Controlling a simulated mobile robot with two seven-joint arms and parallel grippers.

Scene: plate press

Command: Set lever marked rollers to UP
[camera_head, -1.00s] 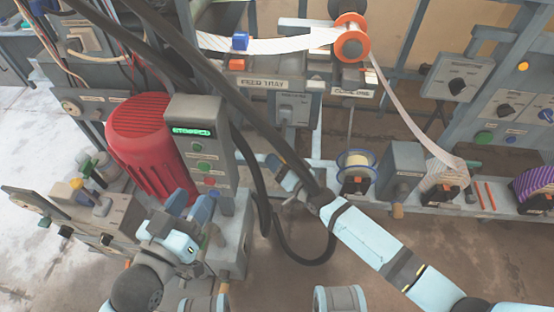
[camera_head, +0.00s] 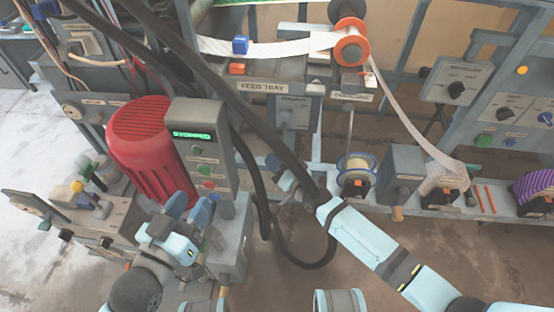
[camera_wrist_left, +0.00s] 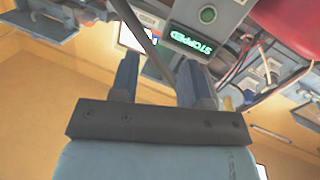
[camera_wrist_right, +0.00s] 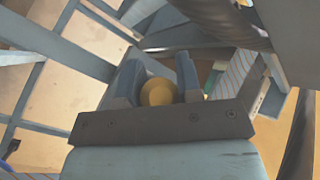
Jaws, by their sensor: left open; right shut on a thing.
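My right gripper (camera_head: 284,178) is low behind the black hoses, beyond the press's stopped-display box. In the right wrist view my right gripper (camera_wrist_right: 158,76) is shut on a rounded yellow-brown knob (camera_wrist_right: 157,93), which sits between its fingers. The shaft below the knob is hidden, and I see no readable "rollers" marking beside it. My left gripper (camera_head: 190,207) is open and empty in front of the control box, near its lower end. In the left wrist view my left gripper (camera_wrist_left: 160,78) has its fingers apart with nothing between them being held.
The control box (camera_head: 205,150) reads STOPPED and has several buttons. A red motor (camera_head: 150,150) stands left of it. Thick black hoses (camera_head: 225,105) cross above my right gripper. A feed tray (camera_head: 265,86), paper web (camera_head: 400,115) and rolls fill the back and right. Floor is free in front.

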